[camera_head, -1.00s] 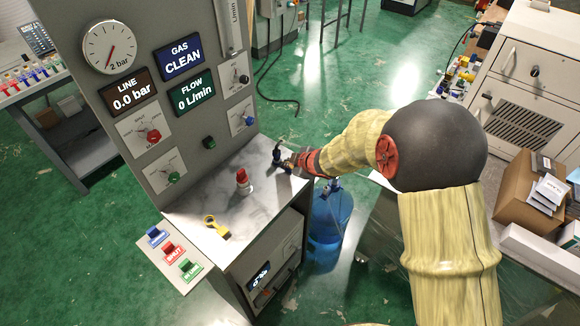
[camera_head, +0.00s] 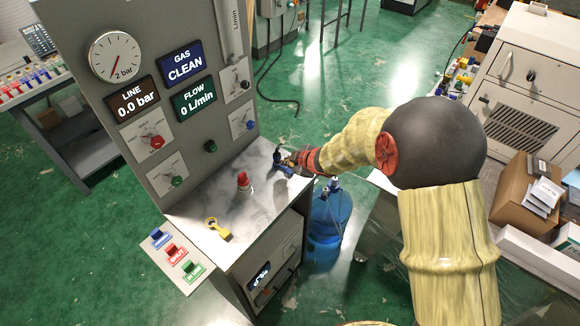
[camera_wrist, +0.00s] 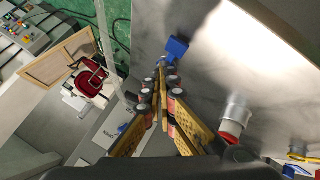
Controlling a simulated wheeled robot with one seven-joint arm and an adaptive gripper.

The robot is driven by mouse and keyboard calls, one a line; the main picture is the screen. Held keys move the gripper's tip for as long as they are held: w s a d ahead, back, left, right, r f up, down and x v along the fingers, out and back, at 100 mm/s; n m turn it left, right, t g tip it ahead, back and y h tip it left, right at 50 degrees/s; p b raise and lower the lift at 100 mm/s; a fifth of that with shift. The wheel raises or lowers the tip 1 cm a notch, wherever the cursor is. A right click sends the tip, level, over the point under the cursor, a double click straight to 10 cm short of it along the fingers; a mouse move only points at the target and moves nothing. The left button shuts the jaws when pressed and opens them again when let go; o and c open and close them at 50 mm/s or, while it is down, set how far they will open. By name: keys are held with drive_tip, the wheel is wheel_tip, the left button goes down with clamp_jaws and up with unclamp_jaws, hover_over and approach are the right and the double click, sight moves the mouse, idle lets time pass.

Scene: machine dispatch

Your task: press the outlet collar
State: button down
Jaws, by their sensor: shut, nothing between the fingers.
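My gripper (camera_head: 287,162) is shut and empty, low over the right back part of the console's marble-patterned top (camera_head: 225,195). In the wrist view the fingers (camera_wrist: 161,88) converge, and a small blue piece (camera_wrist: 177,48) on a metal fitting lies just past their tips. This may be the outlet collar, but I cannot tell for sure. In the head view the fingers largely cover it. I cannot tell whether the tips touch it. A red-topped white fitting (camera_head: 243,182) stands on the top, left of my gripper; it also shows in the wrist view (camera_wrist: 234,120).
The upright panel (camera_head: 150,100) carries a gauge (camera_head: 116,57), displays reading 0.0 bar, 0 L/min and CLEAN, and several knobs. A yellow-handled piece (camera_head: 218,229) lies near the front edge. A blue water jug (camera_head: 330,212) stands on the floor beside the console.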

sight(288, 172)
drive_tip(key=shift+r, duration=0.1)
wheel_tip(288, 172, up, 5)
drive_tip(key=p, duration=0.5)
idle(0.4)
idle(0.5)
